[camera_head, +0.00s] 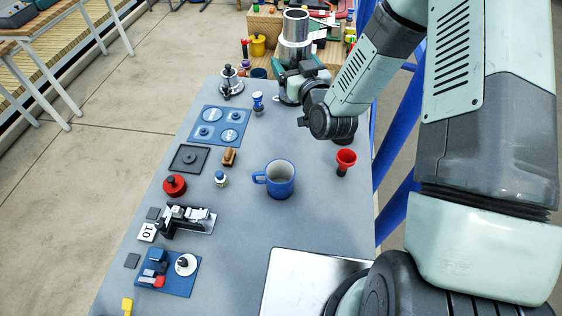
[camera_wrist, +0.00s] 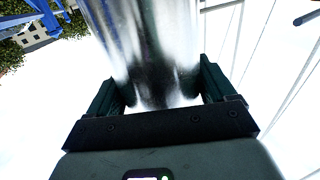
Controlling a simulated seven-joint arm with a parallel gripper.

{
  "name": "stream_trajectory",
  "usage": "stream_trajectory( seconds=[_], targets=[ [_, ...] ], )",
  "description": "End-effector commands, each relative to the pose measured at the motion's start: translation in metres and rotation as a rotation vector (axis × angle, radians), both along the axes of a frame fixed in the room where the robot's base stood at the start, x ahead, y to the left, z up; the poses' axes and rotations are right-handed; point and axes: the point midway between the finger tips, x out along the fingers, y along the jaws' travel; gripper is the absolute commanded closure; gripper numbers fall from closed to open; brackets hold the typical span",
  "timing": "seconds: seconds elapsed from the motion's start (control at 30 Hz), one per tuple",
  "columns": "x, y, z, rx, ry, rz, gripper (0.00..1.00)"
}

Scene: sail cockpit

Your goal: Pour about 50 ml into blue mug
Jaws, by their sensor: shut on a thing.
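The blue mug (camera_head: 280,180) stands upright in the middle of the grey table, its handle to the left; its inside looks pale and empty. My gripper (camera_head: 292,66) is at the far end of the table, behind the mug and well apart from it. It is shut on a shiny metal container (camera_head: 295,28), which looks upright with its open top upward in the head view. In the wrist view the metal container (camera_wrist: 150,45) fills the space between my two dark fingers (camera_wrist: 157,92). What is inside the container cannot be seen.
A red funnel-like piece (camera_head: 345,160) stands right of the mug. A blue board with round pieces (camera_head: 221,124), a red round knob (camera_head: 174,186) and a black-and-silver fitting (camera_head: 188,220) lie to the left. A pale panel (camera_head: 310,280) lies in front.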

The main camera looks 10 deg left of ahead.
Motion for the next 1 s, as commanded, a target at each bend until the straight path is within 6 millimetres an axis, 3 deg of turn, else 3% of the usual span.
stream_trajectory(
  seconds=[0.27,0.47,0.73,1.0],
  targets=[
    [-0.021,0.014,0.009,-0.001,-0.003,0.196,0.66],
    [-0.053,0.025,0.014,-0.001,-0.002,0.408,0.66],
    [-0.113,0.027,0.015,0.000,-0.001,0.738,0.66],
    [-0.184,0.009,0.010,0.001,0.001,1.069,0.66]
  ],
)
